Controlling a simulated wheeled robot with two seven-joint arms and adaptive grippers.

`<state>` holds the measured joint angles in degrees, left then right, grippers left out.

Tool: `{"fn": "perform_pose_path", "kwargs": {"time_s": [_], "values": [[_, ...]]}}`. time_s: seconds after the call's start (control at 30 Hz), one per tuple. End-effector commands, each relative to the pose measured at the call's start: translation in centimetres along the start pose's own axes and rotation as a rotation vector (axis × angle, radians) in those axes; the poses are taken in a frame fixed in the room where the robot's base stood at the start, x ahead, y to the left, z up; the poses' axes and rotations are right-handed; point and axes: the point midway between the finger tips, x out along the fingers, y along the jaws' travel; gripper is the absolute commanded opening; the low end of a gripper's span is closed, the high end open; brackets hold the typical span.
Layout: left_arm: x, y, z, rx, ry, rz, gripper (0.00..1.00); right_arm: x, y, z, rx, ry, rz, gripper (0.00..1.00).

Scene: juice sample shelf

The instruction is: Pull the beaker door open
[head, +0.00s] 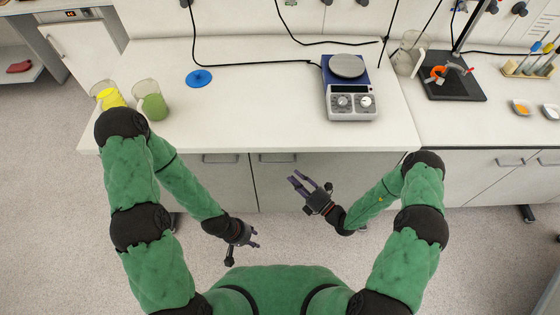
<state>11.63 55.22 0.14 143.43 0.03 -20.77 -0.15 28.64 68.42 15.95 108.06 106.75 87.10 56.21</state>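Below the bench are a left cabinet door (232,180) and a wider right cabinet door (275,180), each with a bar handle near its top. Both look shut. No label shows which one is the beaker door. My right gripper (295,177) is open and empty, its two fingers pointing up and left, in front of the right door and right of its handle (278,158). Whether it touches the door cannot be told. My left gripper (243,254) is open and empty, lower and to the left, over the floor and apart from the doors.
On the bench stand a yellow-filled beaker (110,98), a green-filled beaker (154,107), a blue disc (199,78), a hotplate-like device (348,90), an empty beaker (405,60) and a black stand (450,85). More cabinets (500,180) line the right. The floor before the doors is clear.

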Motion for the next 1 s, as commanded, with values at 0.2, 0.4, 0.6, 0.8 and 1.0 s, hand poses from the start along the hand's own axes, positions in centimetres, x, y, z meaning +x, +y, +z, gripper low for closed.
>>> {"fn": "perform_pose_path", "kwargs": {"time_s": [0.2,0.4,0.6,0.8,1.0], "values": [[0.4,-0.1,0.0,0.000,0.000,0.000,0.40,3.7,0.0,-0.2,-0.004,0.007,0.002,0.27],[0.8,-0.3,0.0,0.000,0.000,0.000,0.40,6.8,0.0,-0.2,-0.004,0.006,0.002,0.27],[1.0,-0.3,-0.1,0.000,0.000,0.000,0.40,8.7,0.0,-0.1,-0.004,0.004,0.000,0.27],[1.0,-0.4,-0.1,0.000,0.000,0.000,0.40,9.1,0.0,-0.2,-0.002,0.004,0.000,0.27],[1.0,-0.3,-0.1,0.000,0.000,0.000,0.40,9.1,0.0,-0.1,-0.003,0.003,0.000,0.22]]}}
